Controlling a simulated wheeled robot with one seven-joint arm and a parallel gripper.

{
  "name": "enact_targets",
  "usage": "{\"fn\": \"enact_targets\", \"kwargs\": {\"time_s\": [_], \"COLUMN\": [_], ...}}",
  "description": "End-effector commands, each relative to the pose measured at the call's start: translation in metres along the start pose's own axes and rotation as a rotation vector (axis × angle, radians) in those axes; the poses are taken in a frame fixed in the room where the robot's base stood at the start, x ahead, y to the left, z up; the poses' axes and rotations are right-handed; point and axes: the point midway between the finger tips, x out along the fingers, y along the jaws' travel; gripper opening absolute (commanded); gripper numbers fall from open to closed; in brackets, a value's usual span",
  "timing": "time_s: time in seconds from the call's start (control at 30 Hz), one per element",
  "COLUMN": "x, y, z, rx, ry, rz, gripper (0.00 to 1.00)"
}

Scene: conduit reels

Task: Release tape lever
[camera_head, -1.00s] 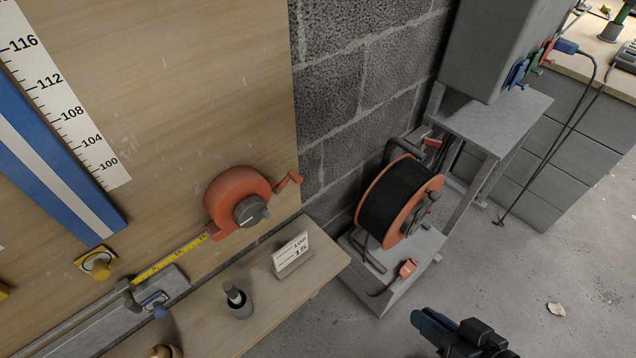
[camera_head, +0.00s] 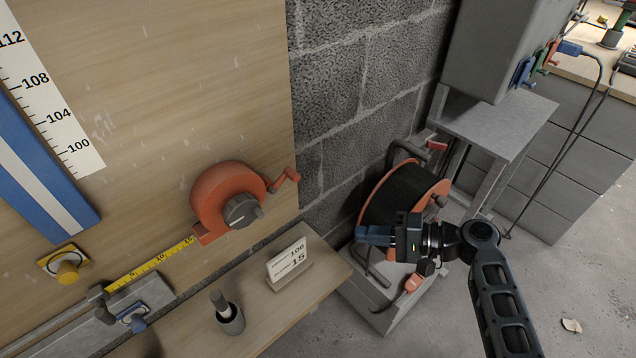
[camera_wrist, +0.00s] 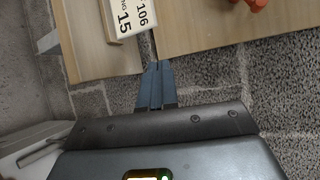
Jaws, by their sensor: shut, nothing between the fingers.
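An orange tape case (camera_head: 222,196) with a grey dial knob (camera_head: 242,211) is mounted on the wooden board. An orange crank-like lever (camera_head: 287,176) sticks out at its right.
A card reading 106 and 15 (camera_head: 288,262) stands on the wooden shelf (camera_head: 325,272), beside a dark cup with a marker (camera_head: 230,318). An orange and black reel (camera_head: 385,198) sits on a grey stand (camera_head: 392,318).

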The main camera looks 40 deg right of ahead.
Motion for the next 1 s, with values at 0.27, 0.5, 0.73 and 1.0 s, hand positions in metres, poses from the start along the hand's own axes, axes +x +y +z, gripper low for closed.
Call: {"fn": "enact_targets", "kwargs": {"time_s": [0.27, 0.5, 0.73, 1.0], "x": [-0.012, -0.025, -0.027, -0.02], "y": [-0.071, -0.098, -0.101, -0.103], "z": [-0.04, -0.049, -0.049, -0.046], "rx": [0.013, -0.006, -0.009, -0.008], "ry": [-0.188, -0.266, -0.274, -0.274], "rz": [-0.268, -0.364, -0.371, -0.37], "gripper": [0.0, 0.0, 0.0, 0.0]}}
